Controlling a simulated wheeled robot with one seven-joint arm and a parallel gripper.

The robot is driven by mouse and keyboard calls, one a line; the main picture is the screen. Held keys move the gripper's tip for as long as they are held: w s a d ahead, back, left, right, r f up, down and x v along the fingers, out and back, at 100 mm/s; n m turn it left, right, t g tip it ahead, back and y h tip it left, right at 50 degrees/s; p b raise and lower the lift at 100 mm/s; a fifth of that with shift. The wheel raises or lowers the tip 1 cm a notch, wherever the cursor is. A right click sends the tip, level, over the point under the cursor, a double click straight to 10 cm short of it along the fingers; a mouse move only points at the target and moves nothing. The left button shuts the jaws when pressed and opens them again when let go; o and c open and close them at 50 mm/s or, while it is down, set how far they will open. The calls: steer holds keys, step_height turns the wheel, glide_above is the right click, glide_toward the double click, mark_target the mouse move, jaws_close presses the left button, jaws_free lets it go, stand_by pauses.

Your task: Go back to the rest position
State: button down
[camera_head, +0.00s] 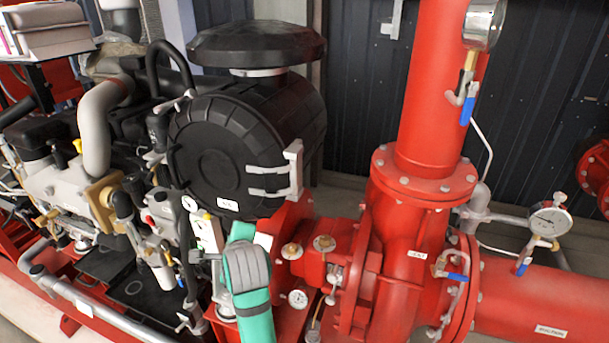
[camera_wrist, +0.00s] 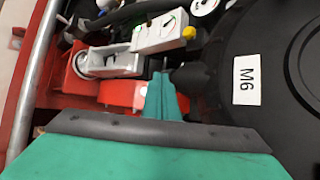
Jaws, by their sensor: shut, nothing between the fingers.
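My gripper (camera_wrist: 163,88) shows in the wrist view as narrow teal fingers held together, with nothing between them. In the head view its teal end (camera_head: 242,230) is in front of the lower edge of the black round housing (camera_head: 215,150). I cannot tell whether the fingers touch anything.
The engine (camera_head: 60,190) with its hoses fills the left. A large red pipe (camera_head: 432,100) rises right of the housing, with gauges and blue-handled valves. A grey rail (camera_head: 100,310) runs along the lower left. A dark wall (camera_head: 355,90) stands behind.

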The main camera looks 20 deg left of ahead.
steer(key=shift+f, duration=0.15)
steer(key=s+d+f+n+t+h, duration=0.1)
steer(key=s+d+f+n+t, duration=0.15)
steer(key=d+f, duration=0.95)
steer(key=s+d+f+n+t+h, duration=0.2)
steer(key=s+d+f+n, duration=0.2)
steer(key=s+d+f, duration=0.6)
steer(key=s+d+f+n+t+h, duration=0.1)
steer(key=s+d+f+n+h, duration=0.2)
steer(key=s+d, duration=0.75)
steer(key=s+d+r+n+t, duration=0.1)
steer(key=s+r+n, duration=0.1)
steer(key=s, duration=0.5)
steer(key=s+d+r+n+h, duration=0.1)
steer(key=s+d+r+n, duration=0.1)
steer(key=s+r, duration=0.3)
steer(key=shift+s+d+n+t+h, duration=0.35)
steer(key=shift+s+n, duration=0.5)
steer(key=shift+s, duration=0.35)
